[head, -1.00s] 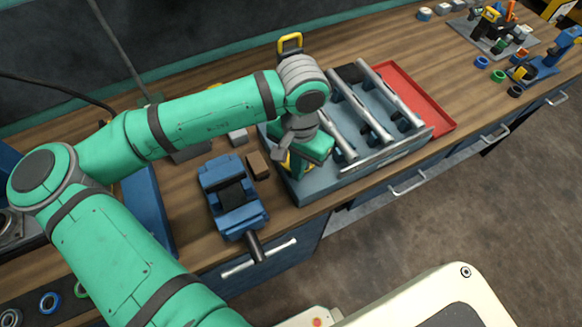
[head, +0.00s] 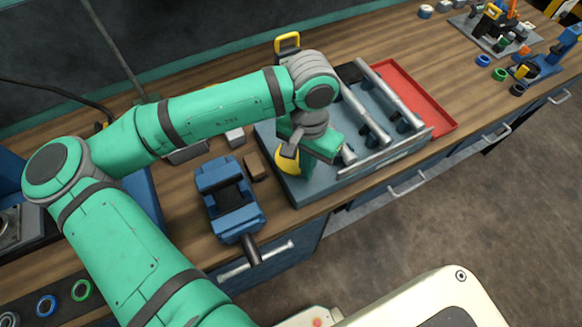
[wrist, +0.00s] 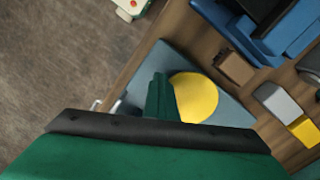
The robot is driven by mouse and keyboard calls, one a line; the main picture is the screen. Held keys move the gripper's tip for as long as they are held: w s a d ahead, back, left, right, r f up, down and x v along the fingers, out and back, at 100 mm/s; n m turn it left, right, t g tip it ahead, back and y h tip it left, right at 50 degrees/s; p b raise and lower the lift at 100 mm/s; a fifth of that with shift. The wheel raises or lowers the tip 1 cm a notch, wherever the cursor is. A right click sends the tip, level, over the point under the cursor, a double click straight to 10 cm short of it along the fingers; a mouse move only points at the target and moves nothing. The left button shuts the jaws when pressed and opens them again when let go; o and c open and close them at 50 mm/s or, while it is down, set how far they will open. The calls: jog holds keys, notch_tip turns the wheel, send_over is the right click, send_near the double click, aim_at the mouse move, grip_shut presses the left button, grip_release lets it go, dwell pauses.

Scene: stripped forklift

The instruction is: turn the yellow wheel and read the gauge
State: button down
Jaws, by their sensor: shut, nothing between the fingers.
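The yellow wheel (head: 287,161) stands at the left end of the grey-blue unit (head: 306,190) on the bench, partly covered by my arm. In the wrist view it is a round yellow disc (wrist: 196,97). My gripper (wrist: 158,85) is shut and empty, its green fingers just left of the disc in that view. Whether they touch it I cannot tell. In the head view my gripper (head: 318,150) is right beside the wheel and partly hidden under my wrist. I cannot make out a gauge face in either view.
A blue vise (head: 230,200) and a small brown block (head: 255,167) stand left of the unit. Silver bars (head: 386,95) lie across the unit. A yellow handle (head: 287,44) rises at the back.

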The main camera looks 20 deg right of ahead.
jog(key=shift+n+t, duration=0.3)
jog(key=shift+t, duration=0.3)
jog(key=w, duration=0.1)
jog(key=w+r, duration=0.1)
jog(key=w, duration=0.1)
jog(key=shift+w+r, duration=0.35)
jog(key=shift+w+a+r, duration=0.1)
jog(key=shift+a+r, duration=0.2)
jog(key=shift+r, duration=0.2)
jog(key=shift+d+r, duration=0.15)
jog(key=shift+r, duration=1.15)
jog(key=shift+s+r, duration=0.35)
jog(key=shift+r, duration=0.2)
jog(key=shift+a+r, duration=0.2)
jog(key=shift+r, duration=0.05)
jog(key=shift+d, duration=0.1)
